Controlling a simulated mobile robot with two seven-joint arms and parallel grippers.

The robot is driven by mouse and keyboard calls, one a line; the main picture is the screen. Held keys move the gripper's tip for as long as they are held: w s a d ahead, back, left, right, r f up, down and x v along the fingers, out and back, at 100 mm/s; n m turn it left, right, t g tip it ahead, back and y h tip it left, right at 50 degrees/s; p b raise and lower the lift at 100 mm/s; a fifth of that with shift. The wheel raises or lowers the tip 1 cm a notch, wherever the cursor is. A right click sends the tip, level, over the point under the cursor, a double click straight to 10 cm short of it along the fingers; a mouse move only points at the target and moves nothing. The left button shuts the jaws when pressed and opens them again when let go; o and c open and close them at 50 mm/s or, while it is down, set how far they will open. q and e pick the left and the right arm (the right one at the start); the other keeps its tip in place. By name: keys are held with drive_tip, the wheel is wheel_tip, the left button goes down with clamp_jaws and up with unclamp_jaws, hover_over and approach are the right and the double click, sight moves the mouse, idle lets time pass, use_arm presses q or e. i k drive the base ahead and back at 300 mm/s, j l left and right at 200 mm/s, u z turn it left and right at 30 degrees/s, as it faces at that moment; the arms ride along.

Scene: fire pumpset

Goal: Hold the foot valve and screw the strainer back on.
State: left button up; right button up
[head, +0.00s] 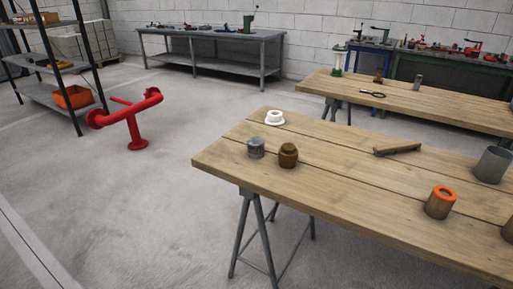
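A brown, brass-like fitting (288,156), which looks like the foot valve, stands upright near the left end of the front wooden table. A short grey, ribbed cylinder (256,148), which looks like the strainer, stands just left of it. The two are separate, with a small gap between them. Neither of my grippers is in the head view.
The wooden table (345,196) also holds a white tape roll (275,118), a wooden-handled tool (398,149), an orange-topped brown cylinder (440,202) and a grey cup (493,165). A red pipe stand (137,130) is on the floor at left. Table around both fittings is clear.

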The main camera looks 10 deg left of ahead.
sight(287, 154)
drive_tip(key=i+j+z, duration=0.25)
drive_tip(key=i, duration=0.2)
drive_tip(key=i+j+z, duration=0.25)
drive_tip(key=i+j, duration=0.05)
drive_tip(key=i, duration=0.15)
